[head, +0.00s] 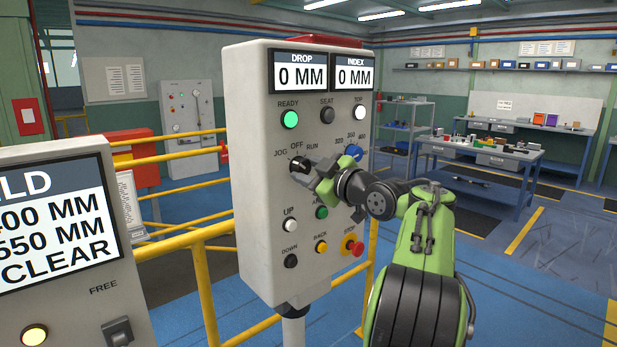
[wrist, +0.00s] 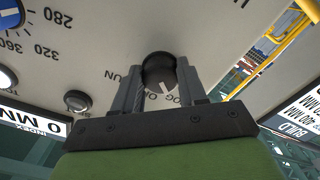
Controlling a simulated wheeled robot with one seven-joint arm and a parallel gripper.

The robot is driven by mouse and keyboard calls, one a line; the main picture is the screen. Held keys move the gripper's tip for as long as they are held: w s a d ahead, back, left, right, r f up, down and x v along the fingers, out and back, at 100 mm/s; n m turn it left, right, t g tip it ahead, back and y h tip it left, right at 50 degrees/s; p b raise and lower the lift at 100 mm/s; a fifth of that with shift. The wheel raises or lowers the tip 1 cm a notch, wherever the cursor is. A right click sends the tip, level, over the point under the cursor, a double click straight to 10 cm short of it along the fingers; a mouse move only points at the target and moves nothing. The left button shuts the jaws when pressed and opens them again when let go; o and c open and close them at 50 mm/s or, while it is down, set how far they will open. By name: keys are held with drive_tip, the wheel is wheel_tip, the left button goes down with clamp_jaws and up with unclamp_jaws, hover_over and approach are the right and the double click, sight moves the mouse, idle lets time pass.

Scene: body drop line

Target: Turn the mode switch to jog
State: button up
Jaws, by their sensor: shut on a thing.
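The mode switch is a black round knob (head: 299,165) on the upright grey control panel (head: 253,200), with JOG, OFF and RUN printed around its top. In the wrist view, which is turned over, the knob (wrist: 159,70) sits between the two grey fingers of my gripper (wrist: 163,84). A short white mark on the knob faces the OFF and JOG side; its exact setting is hard to tell. In the head view my gripper (head: 312,172) reaches in from the right and is shut on the knob. The fingers partly hide the lettering.
Close by on the panel are a blue selector (head: 353,152), a white UP button (head: 290,226) and a red stop button (head: 355,249). A display box (head: 60,290) stands at the left. Yellow rails (head: 190,240) run behind the panel.

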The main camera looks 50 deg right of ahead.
idle(0.5)
drive_tip(key=o, duration=1.1)
drive_tip(key=shift+c, duration=0.2)
drive_tip(key=b+v, duration=0.1)
drive_tip(key=v, duration=1.4)
drive_tip(key=shift+s, duration=0.4)
drive_tip(key=shift+a, duration=0.1)
